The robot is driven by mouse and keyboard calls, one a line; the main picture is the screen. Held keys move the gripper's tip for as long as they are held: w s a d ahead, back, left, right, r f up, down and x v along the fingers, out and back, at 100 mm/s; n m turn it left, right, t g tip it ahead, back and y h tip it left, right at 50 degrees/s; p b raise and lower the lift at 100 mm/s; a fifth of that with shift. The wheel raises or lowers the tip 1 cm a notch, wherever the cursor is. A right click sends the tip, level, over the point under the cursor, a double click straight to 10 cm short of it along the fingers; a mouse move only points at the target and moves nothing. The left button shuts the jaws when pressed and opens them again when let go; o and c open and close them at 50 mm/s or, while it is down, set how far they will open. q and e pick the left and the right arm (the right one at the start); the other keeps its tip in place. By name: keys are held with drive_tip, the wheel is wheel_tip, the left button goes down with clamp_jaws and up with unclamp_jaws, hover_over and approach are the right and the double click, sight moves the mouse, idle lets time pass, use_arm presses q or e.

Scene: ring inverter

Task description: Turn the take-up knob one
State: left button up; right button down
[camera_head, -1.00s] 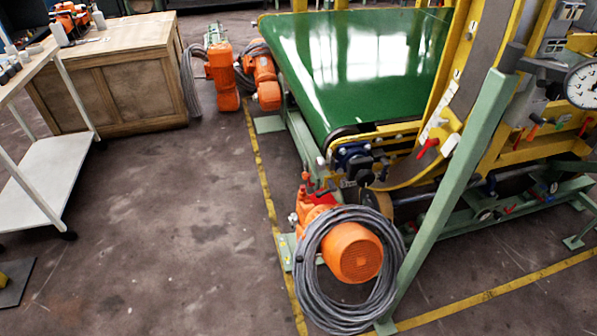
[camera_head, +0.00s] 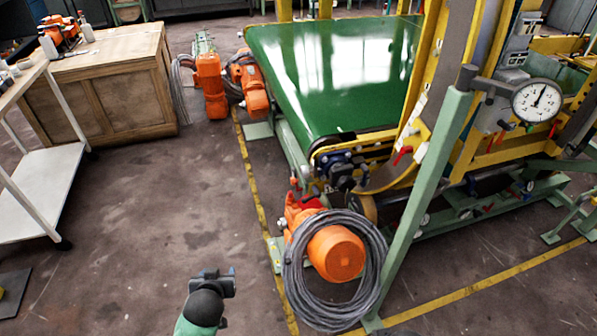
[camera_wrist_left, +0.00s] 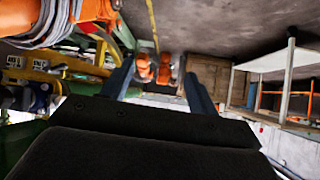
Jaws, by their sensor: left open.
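The green conveyor belt (camera_head: 335,75) lies in a yellow and green frame. At its near end sits a blue and black bearing block with a dark knob-like part (camera_head: 342,177). I cannot tell for certain whether this is take-up knob one. A small red handle (camera_head: 402,155) is to its right. My left gripper (camera_head: 212,274) is low in the head view, over the floor, left of the orange motor and apart from the machine. In the left wrist view its two fingers (camera_wrist_left: 159,82) stand apart with nothing between them. My right gripper is not in view.
An orange motor (camera_head: 336,254) ringed by a coiled grey cable (camera_head: 294,292) stands below the belt end. A slanted green post (camera_head: 425,200) and dial gauge (camera_head: 540,101) are to the right. A white cart (camera_head: 45,190) and wooden cabinet (camera_head: 115,100) are left. Floor between is clear.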

sight(302, 172)
use_arm(q)
drive_tip(key=w+d+r+m+t+h, duration=0.1)
drive_tip(key=w+r+t+h, duration=0.2)
drive_tip(key=w, duration=0.4)
drive_tip(key=w+d+r+t, duration=0.2)
drive_tip(key=w+r+t, duration=0.1)
drive_tip(key=w+r, duration=0.3)
drive_tip(key=w+d+r+m+t+h, duration=0.1)
drive_tip(key=w+r+t+h, duration=0.15)
drive_tip(key=w, duration=0.55)
drive_tip(key=w+d+m+g+h, duration=0.3)
drive_tip(key=d+m+g+h, duration=0.1)
drive_tip(key=d, duration=0.1)
drive_tip(key=w+d+f+m+g+h, duration=0.1)
drive_tip(key=w+d+m+g+h, duration=0.2)
drive_tip(key=d+m+g+h, duration=0.1)
drive_tip(key=w+d+f+m+g+h+p, duration=0.1)
drive_tip(key=w+d+m+g+h, duration=0.3)
drive_tip(key=d, duration=0.3)
drive_tip(key=shift+d+g+h, duration=0.15)
drive_tip(key=shift+g+h, duration=0.4)
drive_tip(key=shift+h, duration=0.1)
drive_tip(key=shift+x, duration=0.9)
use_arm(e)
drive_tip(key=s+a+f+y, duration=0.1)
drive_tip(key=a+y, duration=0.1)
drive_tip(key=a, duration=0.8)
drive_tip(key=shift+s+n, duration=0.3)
